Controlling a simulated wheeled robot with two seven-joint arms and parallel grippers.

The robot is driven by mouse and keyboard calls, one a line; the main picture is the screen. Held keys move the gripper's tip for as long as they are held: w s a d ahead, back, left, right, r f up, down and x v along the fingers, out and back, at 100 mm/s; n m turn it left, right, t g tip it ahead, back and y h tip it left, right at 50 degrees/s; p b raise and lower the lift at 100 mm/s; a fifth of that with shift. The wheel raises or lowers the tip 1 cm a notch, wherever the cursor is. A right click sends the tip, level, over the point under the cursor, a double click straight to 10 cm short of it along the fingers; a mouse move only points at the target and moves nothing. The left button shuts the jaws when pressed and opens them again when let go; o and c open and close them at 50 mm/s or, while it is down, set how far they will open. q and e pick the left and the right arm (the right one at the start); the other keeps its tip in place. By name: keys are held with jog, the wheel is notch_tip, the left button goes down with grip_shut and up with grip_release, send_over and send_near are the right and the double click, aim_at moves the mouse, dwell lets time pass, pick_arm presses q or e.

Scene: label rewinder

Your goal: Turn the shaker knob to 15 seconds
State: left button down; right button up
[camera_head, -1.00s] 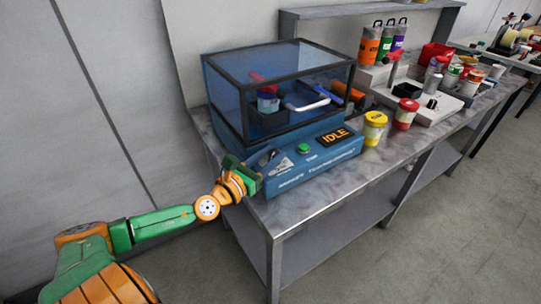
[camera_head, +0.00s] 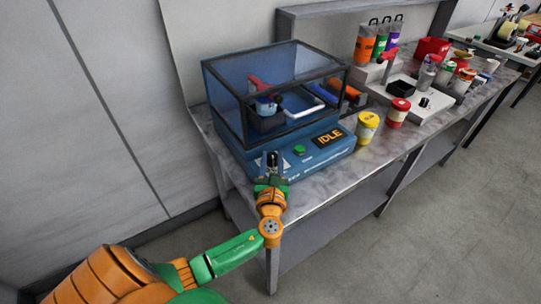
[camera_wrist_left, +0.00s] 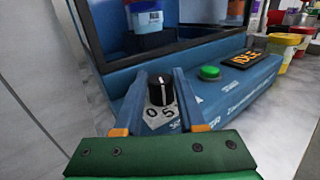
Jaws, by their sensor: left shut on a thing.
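The blue shaker (camera_head: 310,160) with a clear, dark-framed cover stands on the metal bench. Its black knob (camera_wrist_left: 160,90) shows in the left wrist view, with a white line on its face. A pale dial plate below it shows a 0 and a 5; other marks are hidden. My left gripper (camera_head: 269,162) is at the left part of the front panel, and its fingers (camera_wrist_left: 160,88) are shut on the knob from both sides. A green button (camera_wrist_left: 209,72) and a display reading IDLE (camera_head: 328,137) sit right of the knob. My right gripper is not in view.
A yellow-lidded jar (camera_head: 367,126) and a red-lidded jar (camera_head: 398,112) stand right of the shaker. Bottles and a red bin (camera_head: 432,47) are farther back. The bench's front edge (camera_head: 335,182) is clear.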

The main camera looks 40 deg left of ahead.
pick_arm(q)
jog(key=shift+w+d+f+n+g+y+b, duration=0.1)
jog(key=shift+n+g+y+b, duration=0.15)
jog(key=shift+n+g+y, duration=0.25)
jog(key=shift+w+d+n+g+y+b, duration=0.1)
jog(key=shift+n+g+y+b, duration=0.15)
jog(key=shift+n+g+y, duration=0.25)
jog(key=n+g+y+b, duration=0.1)
jog(key=g+b, duration=0.1)
jog(key=b, duration=0.1)
jog(key=n+g+y+b, duration=0.2)
jog(key=b, duration=0.1)
jog(key=f+n+g+y+b, duration=0.1)
jog(key=n+g+y+b, duration=0.1)
jog(key=shift+w+d+g+b, duration=0.2)
jog(key=shift+w+g+b, duration=0.1)
jog(key=shift+g+b, duration=0.1)
jog(key=n+g+b, duration=0.1)
jog(key=b, duration=0.1)
jog(key=n+g+b, duration=0.1)
jog(key=b, duration=0.2)
jog(key=g+b, duration=0.2)
jog(key=shift+w+r+n+y, duration=0.1)
jog(key=shift+r+n+y, duration=0.2)
jog(key=shift+n+y, duration=0.1)
jog(key=shift+r+n+g+b, duration=0.4)
jog(key=shift+g+b, duration=0.2)
jog(key=shift+b, duration=0.7)
